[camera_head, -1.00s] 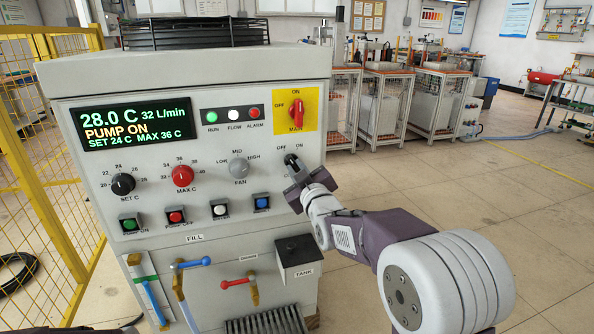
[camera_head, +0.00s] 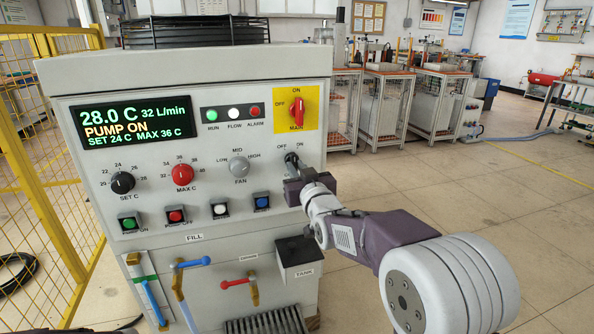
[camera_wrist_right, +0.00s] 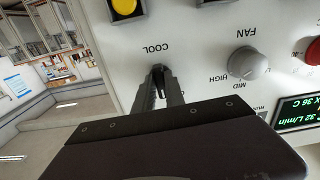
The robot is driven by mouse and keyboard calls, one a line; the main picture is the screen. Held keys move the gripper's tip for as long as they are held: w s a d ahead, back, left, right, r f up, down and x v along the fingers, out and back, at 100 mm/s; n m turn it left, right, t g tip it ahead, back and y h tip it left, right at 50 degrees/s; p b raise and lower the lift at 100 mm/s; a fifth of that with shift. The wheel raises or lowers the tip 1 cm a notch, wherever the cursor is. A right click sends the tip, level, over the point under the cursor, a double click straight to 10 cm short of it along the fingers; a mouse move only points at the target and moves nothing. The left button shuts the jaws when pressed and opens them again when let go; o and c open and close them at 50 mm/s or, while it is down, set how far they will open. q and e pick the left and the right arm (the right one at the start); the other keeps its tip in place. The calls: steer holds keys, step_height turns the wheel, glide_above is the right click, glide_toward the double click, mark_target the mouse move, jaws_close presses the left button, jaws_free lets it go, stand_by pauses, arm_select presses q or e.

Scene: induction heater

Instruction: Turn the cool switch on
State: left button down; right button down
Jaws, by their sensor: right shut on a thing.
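The cool switch (camera_head: 290,157) is a small dark toggle at the right side of the grey cabinet front (camera_head: 315,140), below the OFF and ON labels. It also shows in the right wrist view (camera_wrist_right: 157,69), beside the upside-down COOL label. My right gripper (camera_head: 294,168) is at the switch. In the right wrist view, its two fingers (camera_wrist_right: 160,86) are shut around the toggle and hide most of it. I cannot tell which way the lever leans. My left gripper is not in view.
A red main knob (camera_head: 297,112) on a yellow plate is above the switch. A grey fan knob (camera_head: 239,167) and a blue button (camera_head: 262,202) are to its left. The display (camera_head: 135,121) reads PUMP ON, 28.0 C. Open floor lies to the right.

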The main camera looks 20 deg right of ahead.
steer(key=shift+a+m, duration=0.1)
steer(key=shift+m, duration=1)
steer(key=c, duration=1.4)
jaws_free()
steer(key=s+p, duration=0.1)
steer(key=s, duration=0.8)
steer(key=shift+p, duration=0.3)
